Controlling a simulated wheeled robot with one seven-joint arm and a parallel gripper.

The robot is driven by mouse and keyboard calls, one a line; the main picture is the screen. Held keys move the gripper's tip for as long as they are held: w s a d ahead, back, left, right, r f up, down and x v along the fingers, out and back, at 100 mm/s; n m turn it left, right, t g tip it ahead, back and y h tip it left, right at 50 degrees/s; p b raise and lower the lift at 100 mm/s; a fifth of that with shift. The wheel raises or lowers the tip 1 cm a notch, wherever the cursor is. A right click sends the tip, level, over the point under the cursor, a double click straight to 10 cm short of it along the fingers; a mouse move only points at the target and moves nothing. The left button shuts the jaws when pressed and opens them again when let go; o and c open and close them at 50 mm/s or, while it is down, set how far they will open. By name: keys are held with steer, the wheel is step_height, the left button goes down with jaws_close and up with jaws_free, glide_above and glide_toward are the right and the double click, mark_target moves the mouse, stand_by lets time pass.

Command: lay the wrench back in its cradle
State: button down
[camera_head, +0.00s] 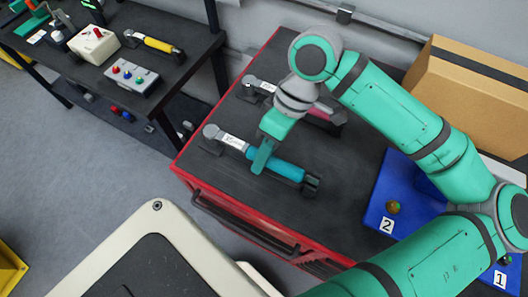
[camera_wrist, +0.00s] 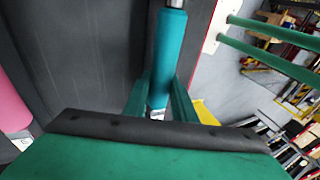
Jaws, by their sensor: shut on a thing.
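A wrench with a blue handle (camera_head: 287,171) and a silver head at its left end lies along the front part of the red cabinet's dark top. In the wrist view the handle (camera_wrist: 165,60) runs between the two green fingers (camera_wrist: 159,100). The wrench's cradle has a black block (camera_head: 311,185) at the handle's right end and a small dark support (camera_head: 209,147) by the head. The wrench lines up with them; I cannot tell whether it rests in them or hangs just above.
A pink-handled wrench (camera_head: 322,112) lies behind, partly hidden by my arm; its pink handle (camera_wrist: 10,110) shows at the wrist view's left. A blue numbered tray (camera_head: 376,213) lies to the right, a cardboard box (camera_head: 470,95) behind. Another bench (camera_head: 150,20) stands at left.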

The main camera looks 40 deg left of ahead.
steer(key=shift+f, duration=0.1)
steer(key=c, duration=1.4)
jaws_free()
steer(key=v, duration=1.1)
steer(key=shift+s, duration=0.1)
